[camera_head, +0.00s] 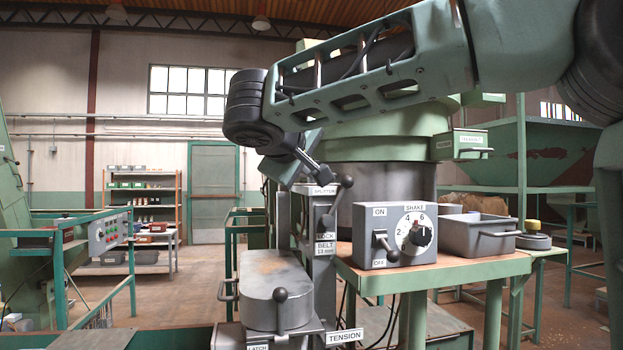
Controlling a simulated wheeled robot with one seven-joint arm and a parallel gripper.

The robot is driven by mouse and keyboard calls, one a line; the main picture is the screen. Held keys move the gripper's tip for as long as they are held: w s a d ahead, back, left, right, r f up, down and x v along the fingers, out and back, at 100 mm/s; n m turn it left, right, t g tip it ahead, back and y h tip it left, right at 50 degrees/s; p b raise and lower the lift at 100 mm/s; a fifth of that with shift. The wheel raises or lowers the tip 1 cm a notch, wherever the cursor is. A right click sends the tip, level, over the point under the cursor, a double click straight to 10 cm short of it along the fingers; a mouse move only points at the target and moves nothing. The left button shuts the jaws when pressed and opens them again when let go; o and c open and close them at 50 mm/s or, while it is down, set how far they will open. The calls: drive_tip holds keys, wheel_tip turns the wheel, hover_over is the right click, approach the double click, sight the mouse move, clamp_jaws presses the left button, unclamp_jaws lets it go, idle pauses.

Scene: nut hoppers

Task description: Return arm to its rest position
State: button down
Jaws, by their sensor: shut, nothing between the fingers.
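My green arm (375,65) reaches in from the upper right and bends down at a black joint (250,110). My gripper (310,161) is small and dark in this view, shut and empty. It appears just above the SPLITTER label (322,190) and left of a black ball-ended lever (346,182). Whether it touches the splitter post is hard to tell. Part of the wrist overlaps the machine behind it.
A grey control box (395,236) with a switch and SHAKE dial stands on a green table (440,271), beside a grey bin (480,234). A rounded grey cover (272,284) with a knob is below my gripper.

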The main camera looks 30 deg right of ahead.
drive_tip(key=shift+s+a+r, duration=0.1)
drive_tip(key=shift+a, duration=0.05)
idle(0.4)
drive_tip(key=s+a+f+n+g+y, duration=0.1)
drive_tip(key=s+a+f+g+y, duration=0.15)
drive_tip(key=f, duration=0.45)
drive_tip(key=s+a+f+n+g+y, duration=0.15)
drive_tip(key=s+a+f, duration=0.25)
drive_tip(key=f, duration=0.4)
drive_tip(key=s+a+f+n+g+y, duration=0.1)
drive_tip(key=s+a+f+n+y, duration=0.15)
drive_tip(key=f, duration=0.45)
drive_tip(key=s+a+f+g+y, duration=0.2)
drive_tip(key=s+f, duration=0.6)
drive_tip(key=s, duration=0.2)
drive_tip(key=s+a+f+g+y, duration=0.2)
drive_tip(key=s+a+f+g, duration=0.1)
drive_tip(key=s+f, duration=0.4)
drive_tip(key=s, duration=0.3)
drive_tip(key=shift+a+f+m+y, duration=0.3)
drive_tip(key=shift+a+f+y, duration=0.05)
drive_tip(key=shift+f, duration=0.05)
